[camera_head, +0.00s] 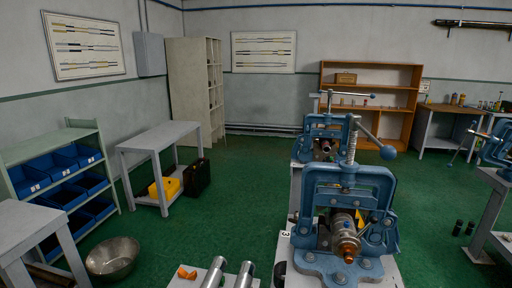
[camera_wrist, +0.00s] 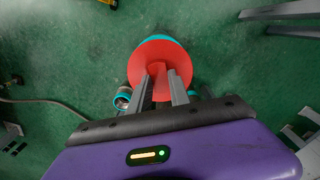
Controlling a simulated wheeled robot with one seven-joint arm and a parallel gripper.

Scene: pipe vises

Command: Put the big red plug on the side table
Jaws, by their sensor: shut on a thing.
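The big red plug (camera_wrist: 150,58) is a round red disc with a teal edge in the wrist view. My gripper (camera_wrist: 164,84) is shut on its raised red middle and holds it in front of the wrist, with green floor behind it. Neither the gripper nor this plug shows in the head view. A grey side table (camera_head: 160,136) stands at mid left in the head view, and its top is bare. A second grey table (camera_head: 25,225) is cut off at the lower left. I cannot tell which of the two is meant.
A blue pipe vise (camera_head: 348,180) holds a pipe at the centre right. Two metal pipes and a small orange piece (camera_head: 187,272) lie on a bench at the front. A metal bowl (camera_head: 113,256) sits on the floor. A blue-bin rack (camera_head: 62,170) stands left.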

